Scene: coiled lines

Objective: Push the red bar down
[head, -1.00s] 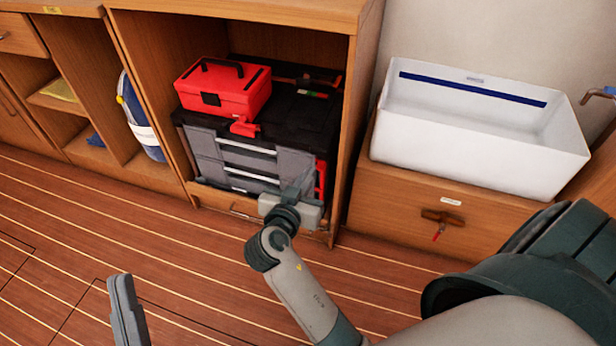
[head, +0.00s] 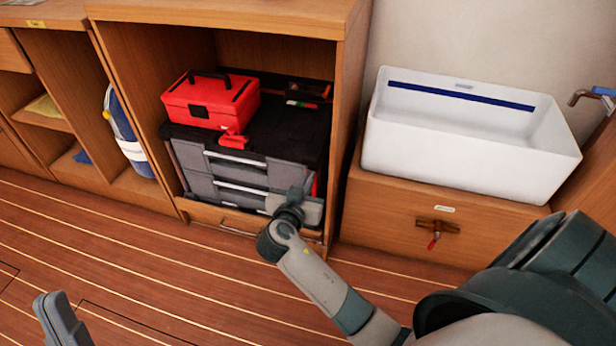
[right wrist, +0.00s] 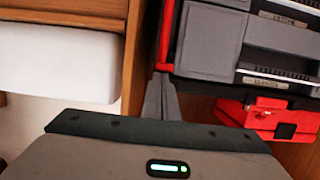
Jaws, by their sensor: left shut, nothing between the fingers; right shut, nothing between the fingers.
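The red bar (head: 315,186) is a narrow upright strip at the right front edge of a grey and black tool chest (head: 225,165). In the head view it is partly hidden by my right gripper (head: 304,184). In the right wrist view the red bar (right wrist: 168,36) runs above my right gripper's fingertips (right wrist: 161,80). These fingers are shut and empty, with their tips close to the bar's end; I cannot tell if they touch it. My left gripper (head: 60,320) is shut and empty at the lower left, over the floor, far from the chest.
The chest stands in a wooden cabinet (head: 344,130), whose right wall is close to my right gripper. A red toolbox (head: 210,100) sits on top of it. A white basin (head: 470,140) stands to the right on a drawer unit. The striped floor in front is clear.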

